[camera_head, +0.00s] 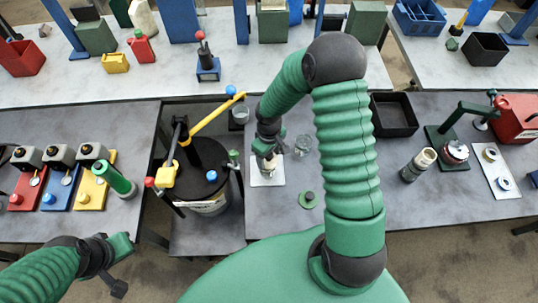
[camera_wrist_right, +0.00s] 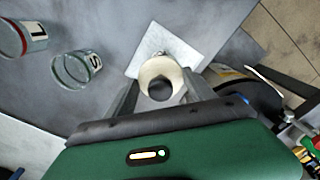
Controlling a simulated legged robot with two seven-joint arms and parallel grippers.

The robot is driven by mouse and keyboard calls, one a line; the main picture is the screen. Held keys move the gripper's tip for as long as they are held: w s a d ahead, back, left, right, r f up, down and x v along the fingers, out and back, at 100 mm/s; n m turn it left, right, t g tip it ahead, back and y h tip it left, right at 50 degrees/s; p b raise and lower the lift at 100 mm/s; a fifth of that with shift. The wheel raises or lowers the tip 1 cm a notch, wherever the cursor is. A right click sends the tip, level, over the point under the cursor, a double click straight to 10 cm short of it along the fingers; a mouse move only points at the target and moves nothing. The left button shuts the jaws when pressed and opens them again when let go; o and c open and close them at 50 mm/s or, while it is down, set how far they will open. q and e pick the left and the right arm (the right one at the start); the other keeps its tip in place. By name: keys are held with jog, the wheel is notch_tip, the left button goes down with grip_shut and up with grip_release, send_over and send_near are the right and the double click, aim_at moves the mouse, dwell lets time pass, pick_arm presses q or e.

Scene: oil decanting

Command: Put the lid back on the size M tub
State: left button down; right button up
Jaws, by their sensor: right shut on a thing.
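My right gripper (camera_head: 268,160) is shut on a cream round piece with a dark round centre (camera_wrist_right: 158,80), above or on a small white plate (camera_head: 268,177). The plate also shows in the wrist view (camera_wrist_right: 170,42). I cannot tell whether the held piece is a lid or a tub, nor whether it touches the plate. Two clear tubs stand beside it in the wrist view, one marked S (camera_wrist_right: 76,68) and one marked L with a red band (camera_wrist_right: 24,38). No M label is legible. A green disc with a knob (camera_head: 310,200) lies on the table. My left gripper (camera_head: 120,266) is low at the left, its jaws unclear.
A black-topped drum (camera_head: 200,185) with a yellow lever (camera_head: 217,115) stands left of the right gripper. A grey cylinder with a cream rim (camera_head: 418,165), a black tray (camera_head: 393,114) and a red can (camera_head: 515,118) are at the right. The front table is bare around the green disc.

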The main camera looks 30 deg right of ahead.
jog(key=shift+a, duration=0.25)
dwell(0.3)
jog(key=shift+a, duration=0.15)
dwell(0.4)
jog(key=o, duration=1.4)
jog(key=shift+o, duration=0.2)
jog(key=shift+o, duration=1.2)
